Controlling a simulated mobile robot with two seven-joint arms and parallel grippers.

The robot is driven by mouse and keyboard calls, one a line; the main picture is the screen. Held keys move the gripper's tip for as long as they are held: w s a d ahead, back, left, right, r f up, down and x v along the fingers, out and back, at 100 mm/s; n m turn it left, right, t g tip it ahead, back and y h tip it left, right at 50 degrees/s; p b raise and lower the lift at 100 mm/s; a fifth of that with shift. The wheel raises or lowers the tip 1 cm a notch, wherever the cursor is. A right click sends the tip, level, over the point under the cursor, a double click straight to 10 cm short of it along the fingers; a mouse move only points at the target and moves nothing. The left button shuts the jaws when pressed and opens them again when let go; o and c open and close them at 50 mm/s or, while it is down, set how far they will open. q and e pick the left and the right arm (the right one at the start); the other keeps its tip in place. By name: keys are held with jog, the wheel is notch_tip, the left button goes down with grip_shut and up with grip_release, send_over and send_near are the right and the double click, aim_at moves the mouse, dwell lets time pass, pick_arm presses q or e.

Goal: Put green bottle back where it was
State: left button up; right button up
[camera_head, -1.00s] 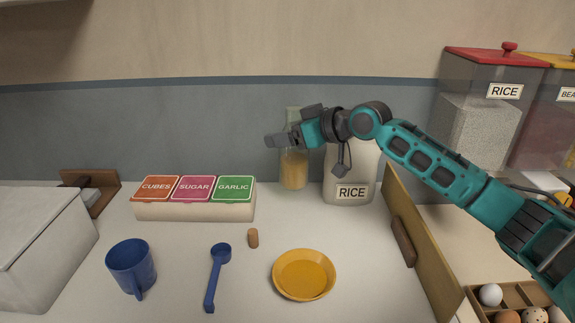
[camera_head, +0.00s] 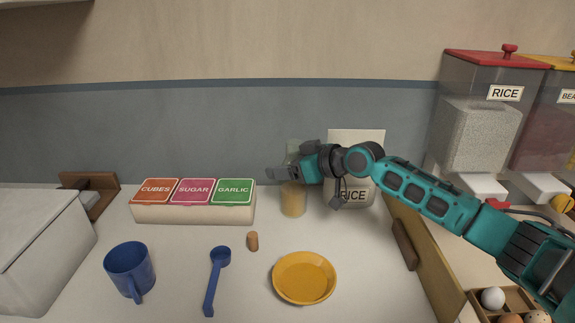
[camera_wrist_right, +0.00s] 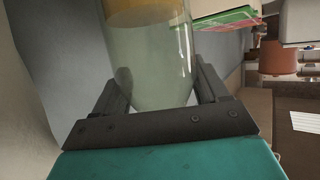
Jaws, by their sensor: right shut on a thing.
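The green bottle (camera_head: 293,202) is pale green clear glass with yellowish contents in its lower part. It is upright over the back of the counter, between the lidded spice box and the white rice canister. My right gripper (camera_head: 284,173) is shut on its upper part and hides some of it. In the right wrist view the bottle (camera_wrist_right: 150,60) lies between the two fingers (camera_wrist_right: 158,92). I cannot tell whether its base touches the counter. My left gripper is not in view.
The spice box (camera_head: 192,214) is left of the bottle, the rice canister (camera_head: 365,195) just right. A cork (camera_head: 252,241), blue spoon (camera_head: 214,280), blue mug (camera_head: 130,270) and yellow plate (camera_head: 304,278) are in front. A wooden board (camera_head: 425,255) edges the right side.

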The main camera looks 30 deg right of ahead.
jog(key=o, duration=1.5)
jog(key=shift+r, duration=0.15)
jog(key=shift+s+d, duration=0.2)
jog(key=shift+s, duration=0.1)
jog(key=v, duration=1.1)
jog(key=shift+s, duration=0.2)
jog(key=shift+r, duration=0.1)
